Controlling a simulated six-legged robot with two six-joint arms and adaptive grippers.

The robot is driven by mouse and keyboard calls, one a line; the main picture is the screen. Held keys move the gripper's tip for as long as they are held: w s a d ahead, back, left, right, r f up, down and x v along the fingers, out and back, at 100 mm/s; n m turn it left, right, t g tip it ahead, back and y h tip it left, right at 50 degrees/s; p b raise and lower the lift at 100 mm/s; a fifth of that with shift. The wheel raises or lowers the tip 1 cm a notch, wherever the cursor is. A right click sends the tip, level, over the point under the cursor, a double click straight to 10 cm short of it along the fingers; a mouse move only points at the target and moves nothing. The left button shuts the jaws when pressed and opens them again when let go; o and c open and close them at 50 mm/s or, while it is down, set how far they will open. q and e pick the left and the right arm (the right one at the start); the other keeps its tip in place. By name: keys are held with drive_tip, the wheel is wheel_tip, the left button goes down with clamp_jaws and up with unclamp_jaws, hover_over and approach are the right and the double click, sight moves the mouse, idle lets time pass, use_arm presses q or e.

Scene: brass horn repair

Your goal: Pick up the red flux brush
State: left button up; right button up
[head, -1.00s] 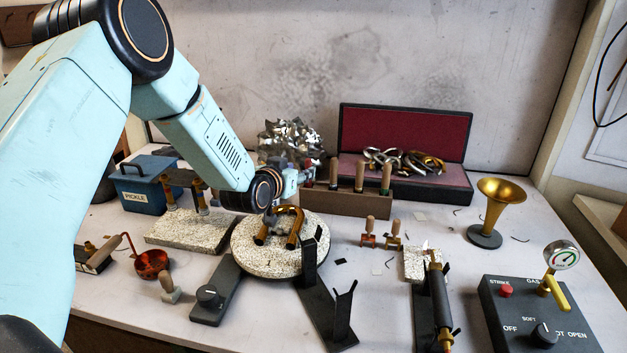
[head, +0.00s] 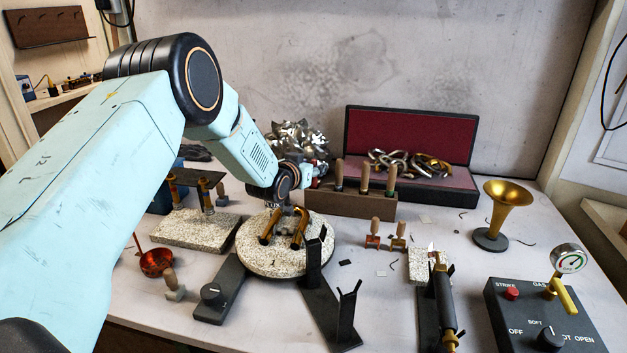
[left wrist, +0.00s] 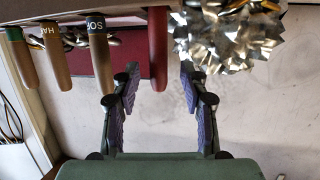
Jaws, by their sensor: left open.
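The red flux brush (left wrist: 158,48) shows in the left wrist view as a red handle between my left gripper's two fingers (left wrist: 159,80). There is a gap on both sides of the handle. In the head view my left gripper (head: 309,176) is open at the left end of the wooden tool rack (head: 350,206), and a small patch of red shows there, mostly hidden by the gripper. My right gripper is not in view.
Wooden-handled tools (head: 364,177) stand in the rack beside the red handle. Crumpled silvery metal (head: 297,138) lies close behind the gripper. A red-lined case (head: 410,135) is behind the rack. A round speckled board (head: 285,262) with curved tubes is in front.

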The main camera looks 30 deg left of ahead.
use_arm(q)
drive_tip(key=shift+c, duration=0.4)
drive_tip(key=shift+d, duration=0.1)
drive_tip(key=c, duration=0.3)
clamp_jaws()
drive_tip(key=shift+r, duration=0.15)
